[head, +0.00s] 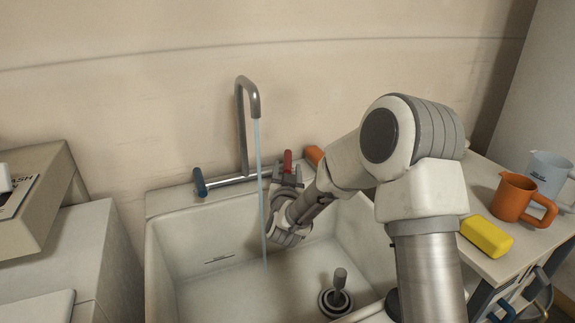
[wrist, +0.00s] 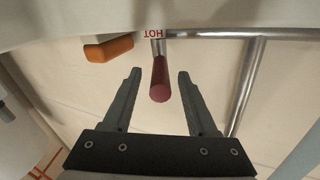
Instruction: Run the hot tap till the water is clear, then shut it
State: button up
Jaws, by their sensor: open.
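The hot tap's red handle (head: 288,161) sits at the right end of the tap bar, behind the sink. In the wrist view the red handle (wrist: 160,80) lies between my open fingers, with the word HOT beside it and space on both sides. My gripper (head: 287,180) is at the handle in the head view, partly hidden by my wrist; its open fingers show in the wrist view (wrist: 158,76). The grey spout (head: 243,120) pours a thin stream of clear, bluish water (head: 262,200) into the white sink (head: 200,285). The blue-handled tap (head: 199,182) is at the left end.
An orange object (head: 314,155) sits right of the red handle. A drain with a grey plug post (head: 340,280) is in the sink floor. On the right counter stand an orange mug (head: 517,197), a pale mug (head: 546,174) and a yellow sponge (head: 486,236). A beige box (head: 35,215) is at left.

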aim_at(288, 163)
jog(key=shift+w, duration=1.75)
jog(key=shift+c, duration=0.2)
grip_shut()
